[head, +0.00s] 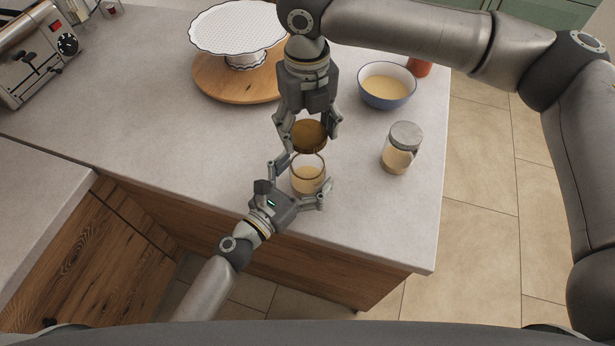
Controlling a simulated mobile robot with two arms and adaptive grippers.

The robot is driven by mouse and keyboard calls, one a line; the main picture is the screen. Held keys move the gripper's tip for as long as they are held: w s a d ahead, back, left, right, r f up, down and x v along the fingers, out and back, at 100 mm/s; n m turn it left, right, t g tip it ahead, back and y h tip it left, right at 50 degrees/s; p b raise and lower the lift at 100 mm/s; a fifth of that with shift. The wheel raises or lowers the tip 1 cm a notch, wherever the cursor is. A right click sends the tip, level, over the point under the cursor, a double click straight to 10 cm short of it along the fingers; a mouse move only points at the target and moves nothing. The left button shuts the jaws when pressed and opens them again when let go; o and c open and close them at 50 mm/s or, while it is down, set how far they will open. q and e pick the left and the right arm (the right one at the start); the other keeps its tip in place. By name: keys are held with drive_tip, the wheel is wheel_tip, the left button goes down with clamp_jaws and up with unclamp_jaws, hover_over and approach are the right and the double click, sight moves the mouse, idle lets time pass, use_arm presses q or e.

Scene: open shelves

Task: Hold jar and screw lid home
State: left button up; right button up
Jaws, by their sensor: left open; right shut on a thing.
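A glass jar (308,183) with pale yellow contents stands upright near the front edge of the counter. My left gripper (301,183) is open, with its fingers on either side of the jar; whether they touch the glass I cannot tell. My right gripper (308,131) comes from above and is shut on a round brown lid (309,137). The lid is at the jar's far rim in the picture. Whether it touches the jar or hangs above it I cannot tell.
A second jar (400,148) with a grey lid stands to the right. A blue-rimmed bowl (386,86) and a red item (420,67) are behind it. A white cake stand (240,30) on a round wooden board (215,84) is at the back. The counter left of my grippers is clear.

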sight(307, 175)
use_arm(q)
drive_tip(key=c, duration=1.5)
drive_tip(key=shift+c, duration=0.2)
use_arm(e)
drive_tip(key=shift+f, duration=2.5)
drive_tip(key=shift+f, duration=0.85)
drive_tip(key=shift+f, duration=0.55)
